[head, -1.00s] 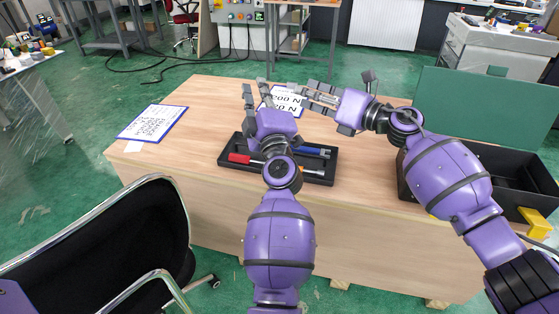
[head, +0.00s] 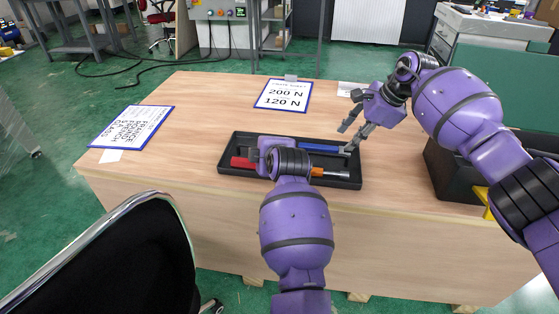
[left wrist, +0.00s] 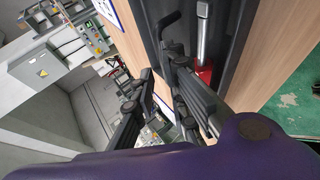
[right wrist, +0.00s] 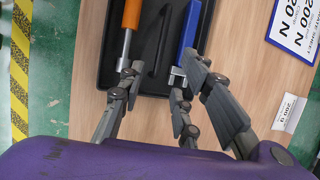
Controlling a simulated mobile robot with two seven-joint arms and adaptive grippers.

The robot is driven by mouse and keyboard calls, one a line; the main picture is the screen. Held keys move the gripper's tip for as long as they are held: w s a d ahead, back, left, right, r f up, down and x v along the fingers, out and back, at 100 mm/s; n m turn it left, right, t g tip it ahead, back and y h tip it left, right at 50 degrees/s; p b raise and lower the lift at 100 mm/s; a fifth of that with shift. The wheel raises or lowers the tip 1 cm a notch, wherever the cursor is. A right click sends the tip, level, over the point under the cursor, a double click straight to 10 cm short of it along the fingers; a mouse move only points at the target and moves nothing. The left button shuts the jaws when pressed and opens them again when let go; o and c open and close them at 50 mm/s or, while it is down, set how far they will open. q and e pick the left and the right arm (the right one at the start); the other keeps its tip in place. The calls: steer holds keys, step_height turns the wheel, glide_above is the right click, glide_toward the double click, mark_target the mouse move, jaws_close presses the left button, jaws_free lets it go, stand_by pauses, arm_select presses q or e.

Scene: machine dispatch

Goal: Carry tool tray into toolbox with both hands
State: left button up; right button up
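The black tool tray (head: 228,172) lies on the wooden table. It holds a red-handled tool (head: 241,163), a blue tool (head: 320,148), an orange-handled screwdriver (right wrist: 131,15) and a black hex key (right wrist: 158,40). My left gripper (left wrist: 160,90) is over the tray's left half; its fingers look apart, with nothing visible between them. In the head view my wrist hides most of it. My right gripper (head: 348,138) is at the tray's right end. The dark toolbox (head: 448,172) stands open at the table's right, partly behind my right arm.
A green panel (head: 490,75), apparently the toolbox lid, rises behind the box. A yellow latch (head: 483,198) is at its front. Two paper sheets lie at the back (head: 284,95) and left (head: 132,128). A black chair (head: 120,265) stands at the front left.

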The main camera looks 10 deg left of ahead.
mark_target(338, 155)
arm_select(q)
steer(key=shift+a+f, duration=0.1)
steer(key=shift+f, duration=0.2)
steer(key=shift+r, duration=0.1)
arm_select(e)
steer(key=shift+a+f, duration=0.1)
steer(key=shift+f, duration=0.15)
arm_select(q)
steer(key=shift+w, duration=0.1)
arm_select(e)
steer(key=shift+f, duration=0.1)
